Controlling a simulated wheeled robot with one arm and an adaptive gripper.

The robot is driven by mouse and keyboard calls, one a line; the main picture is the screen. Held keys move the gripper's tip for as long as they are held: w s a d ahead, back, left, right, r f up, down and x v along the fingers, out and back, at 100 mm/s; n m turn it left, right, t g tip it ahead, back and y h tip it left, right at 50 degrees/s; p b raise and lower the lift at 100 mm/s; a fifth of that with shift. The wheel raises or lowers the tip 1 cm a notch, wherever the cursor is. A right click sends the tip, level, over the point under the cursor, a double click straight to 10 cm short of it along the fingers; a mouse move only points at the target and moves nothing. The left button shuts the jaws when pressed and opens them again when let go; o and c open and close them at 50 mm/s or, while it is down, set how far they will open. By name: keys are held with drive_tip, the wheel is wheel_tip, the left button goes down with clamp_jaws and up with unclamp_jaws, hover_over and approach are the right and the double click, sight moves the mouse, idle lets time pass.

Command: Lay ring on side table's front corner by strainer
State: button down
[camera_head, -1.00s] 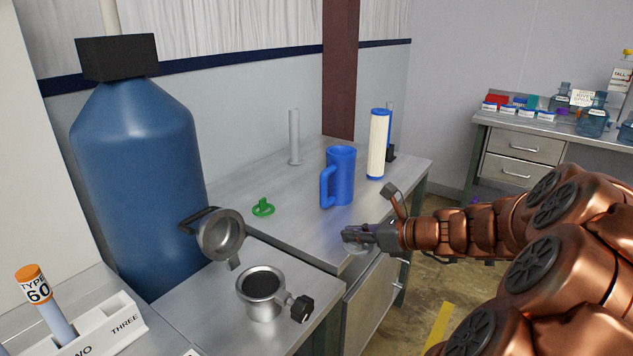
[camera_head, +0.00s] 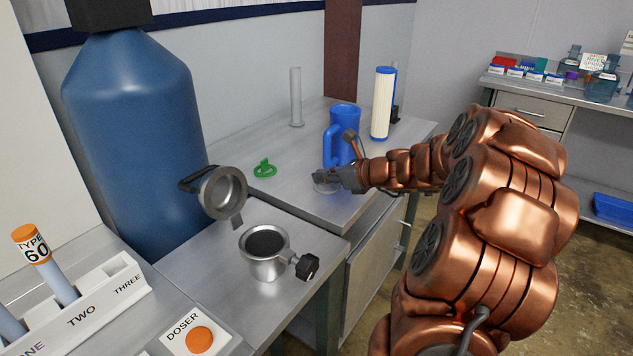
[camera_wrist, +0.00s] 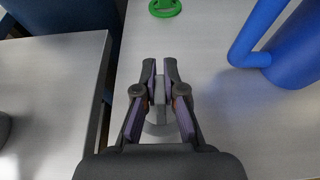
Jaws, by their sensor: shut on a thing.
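My gripper (camera_head: 322,177) is shut on a pale, see-through ring (camera_head: 325,188), low over the side table (camera_head: 285,200) near its front edge. In the wrist view the ring (camera_wrist: 158,128) shows as a grey band between the fingers (camera_wrist: 158,75), partly hidden by them. I cannot tell whether the ring touches the tabletop. The metal strainer, a cup (camera_head: 266,262) with a black knob and a raised round lid (camera_head: 222,192), stands on the neighbouring surface to the left of my gripper.
A blue jug (camera_head: 343,130) stands just behind my gripper. A green part (camera_head: 265,168) lies to its left, also on the side table. A white cylinder (camera_head: 382,103) and a clear tube (camera_head: 296,97) stand farther back.

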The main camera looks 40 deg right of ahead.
drive_tip(key=w, duration=0.3)
drive_tip(key=shift+w+d+f, duration=0.1)
drive_tip(key=shift+f, duration=0.05)
drive_tip(key=shift+w+f, duration=0.1)
drive_tip(key=shift+f, duration=1.65)
drive_tip(key=shift+f, duration=0.1)
drive_tip(key=c, duration=1.3)
unclamp_jaws()
drive_tip(key=v, duration=1.2)
